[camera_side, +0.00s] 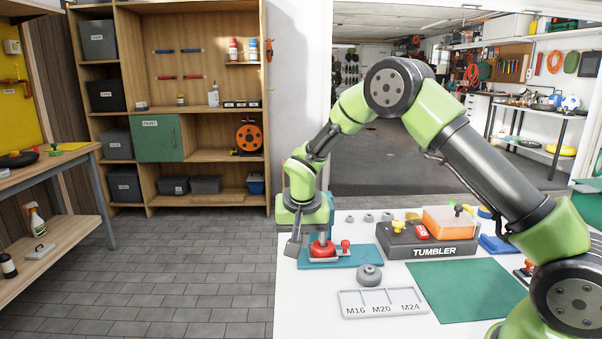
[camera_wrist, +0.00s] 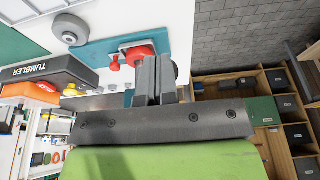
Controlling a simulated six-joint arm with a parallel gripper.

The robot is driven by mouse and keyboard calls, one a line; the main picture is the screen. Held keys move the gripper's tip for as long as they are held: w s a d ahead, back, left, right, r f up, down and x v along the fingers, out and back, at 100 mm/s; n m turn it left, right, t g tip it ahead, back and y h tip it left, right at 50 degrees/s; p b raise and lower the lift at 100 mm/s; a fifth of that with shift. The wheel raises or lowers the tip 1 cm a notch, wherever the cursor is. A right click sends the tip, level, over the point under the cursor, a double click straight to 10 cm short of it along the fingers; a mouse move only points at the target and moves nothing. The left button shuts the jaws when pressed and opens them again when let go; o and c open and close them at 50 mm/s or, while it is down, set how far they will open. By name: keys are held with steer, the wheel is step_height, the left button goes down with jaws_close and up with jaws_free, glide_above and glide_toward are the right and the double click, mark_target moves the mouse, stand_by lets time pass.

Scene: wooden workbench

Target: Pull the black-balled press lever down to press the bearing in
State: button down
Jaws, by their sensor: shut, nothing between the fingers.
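My gripper (camera_side: 294,246) points down at the left end of the teal plate (camera_side: 345,258) in the side view. In the wrist view its two grey fingers (camera_wrist: 157,68) are together with nothing between them. A red press-like fixture (camera_side: 322,248) stands on the plate just right of the fingers, on a pale base. In the wrist view the red fixture (camera_wrist: 138,53) is partly hidden behind the fingers. A small red knob (camera_side: 345,244) stands beside it. I cannot make out a black-balled lever or a bearing; my gripper may hide them.
A grey round part (camera_side: 370,275) and a tray marked M16, M20, M24 (camera_side: 383,314) lie in front. The TUMBLER block (camera_side: 400,250), bearing an orange box (camera_side: 448,222), stands to the right. A green mat (camera_side: 462,290) lies bare. The bench's left edge is close to my gripper.

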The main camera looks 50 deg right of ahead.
stand_by(0.5)
steer(key=s+a+r, duration=0.7)
steer(key=s+a, duration=0.1)
steer(key=s+r+n+t+y, duration=0.4)
steer(key=s+r, duration=0.8)
steer(key=s, duration=0.5)
steer(key=shift+d+r+n+t, duration=0.15)
steer(key=shift+r+n+t, duration=0.05)
steer(key=shift+n+t, duration=0.3)
